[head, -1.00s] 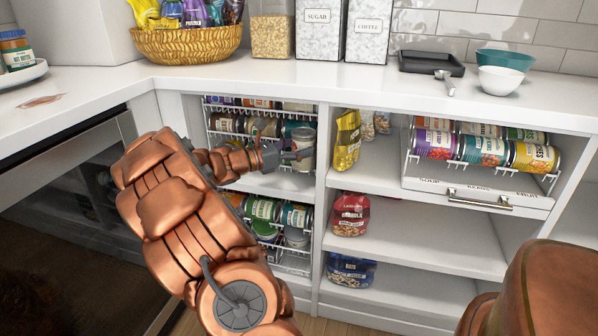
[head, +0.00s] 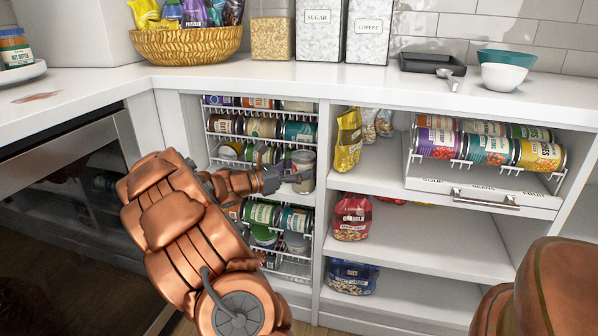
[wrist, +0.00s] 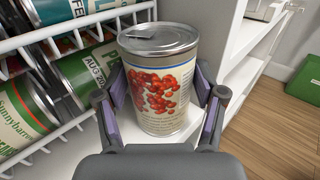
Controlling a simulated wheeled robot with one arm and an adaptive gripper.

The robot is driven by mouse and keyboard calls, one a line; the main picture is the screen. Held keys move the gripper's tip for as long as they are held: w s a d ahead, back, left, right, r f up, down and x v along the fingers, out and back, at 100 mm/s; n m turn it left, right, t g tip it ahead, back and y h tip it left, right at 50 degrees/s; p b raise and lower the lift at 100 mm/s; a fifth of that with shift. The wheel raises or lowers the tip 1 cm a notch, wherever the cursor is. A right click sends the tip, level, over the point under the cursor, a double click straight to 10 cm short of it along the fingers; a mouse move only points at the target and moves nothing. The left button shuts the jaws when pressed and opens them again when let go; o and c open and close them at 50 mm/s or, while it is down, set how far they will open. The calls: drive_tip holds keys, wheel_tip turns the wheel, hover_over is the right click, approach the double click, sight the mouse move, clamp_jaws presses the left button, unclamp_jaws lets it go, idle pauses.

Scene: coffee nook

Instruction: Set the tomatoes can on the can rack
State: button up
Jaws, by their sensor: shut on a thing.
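My gripper (head: 285,180) is shut on an upright can (wrist: 160,85) with red tomato-like pictures on a pale label and a bare metal lid. The same can (head: 303,169) shows in the head view at the front right of the left cupboard. A white wire can rack (head: 222,138) with several rows of lying cans fills that cupboard, just left of the held can. I cannot tell whether the can's base touches the white surface below it. Another white can rack (head: 410,160), holding lying cans, sits on the pull-out shelf at right.
The cupboard's upright divider (head: 321,190) stands close to the right of the can. Bags, including a yellow one (head: 348,140) and a red one (head: 352,217), stand on shelves beyond it. The counter (head: 350,83) overhangs above. The wrist view shows a green box (wrist: 305,78) on the floor.

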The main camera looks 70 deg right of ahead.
drive_tip(key=o, duration=1.6)
drive_tip(key=shift+f, duration=0.1)
drive_tip(key=shift+w+a, duration=0.1)
drive_tip(key=shift+w, duration=0.05)
drive_tip(key=p+v, duration=0.4)
drive_tip(key=v, duration=0.7)
drive_tip(key=shift+w+a, duration=0.2)
drive_tip(key=shift+a, duration=0.1)
drive_tip(key=shift+a, duration=0.1)
